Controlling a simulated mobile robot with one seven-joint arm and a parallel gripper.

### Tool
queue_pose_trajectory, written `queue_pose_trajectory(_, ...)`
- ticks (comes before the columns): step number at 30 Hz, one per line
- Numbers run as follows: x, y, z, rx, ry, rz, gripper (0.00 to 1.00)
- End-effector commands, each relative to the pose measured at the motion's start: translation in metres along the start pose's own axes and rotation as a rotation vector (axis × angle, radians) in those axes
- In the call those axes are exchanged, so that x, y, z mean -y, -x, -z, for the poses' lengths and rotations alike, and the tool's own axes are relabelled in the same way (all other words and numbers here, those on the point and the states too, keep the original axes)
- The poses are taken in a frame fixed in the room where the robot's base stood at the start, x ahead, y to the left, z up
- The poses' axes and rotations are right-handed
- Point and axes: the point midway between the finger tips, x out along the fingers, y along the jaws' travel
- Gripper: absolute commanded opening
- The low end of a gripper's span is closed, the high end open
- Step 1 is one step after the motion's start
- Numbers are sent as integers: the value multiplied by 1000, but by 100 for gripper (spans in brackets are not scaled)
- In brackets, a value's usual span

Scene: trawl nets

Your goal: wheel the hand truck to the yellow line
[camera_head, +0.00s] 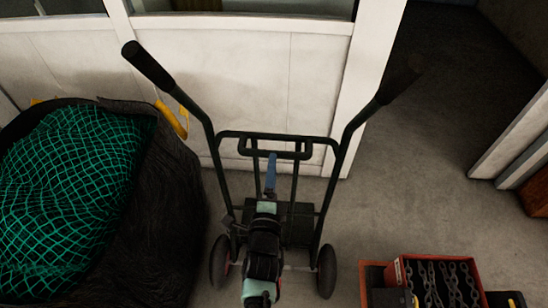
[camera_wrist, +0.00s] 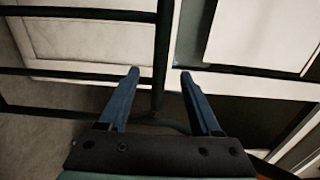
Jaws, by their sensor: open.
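The hand truck (camera_head: 345,141) stands upright in the middle of the head view, a dark green tube frame with two black-gripped handles and two black wheels. My gripper (camera_head: 271,156), with blue fingers, is open in front of its middle, just below the upper crossbars. In the wrist view, my gripper (camera_wrist: 160,72) has its fingers apart, and an upright bar of the hand truck (camera_wrist: 161,50) runs through the gap between them. I cannot tell whether that bar is inside the jaws or beyond them. No yellow line shows in either view.
A black bag with green netting (camera_head: 75,190) stands close on the left. A white panelled wall (camera_head: 290,75) is right behind the hand truck. A red crate of chains (camera_head: 398,275) sits at front right. Bare floor (camera_head: 420,200) lies right, leading to a dark opening.

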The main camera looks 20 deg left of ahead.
Motion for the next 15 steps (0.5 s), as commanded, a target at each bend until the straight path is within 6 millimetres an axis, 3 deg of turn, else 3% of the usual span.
queue_pose_trajectory(6, -3, -41, 0, 2, 2, 1, 65)
queue_pose_trajectory(15, -2, -61, 0, 0, 2, -2, 65)
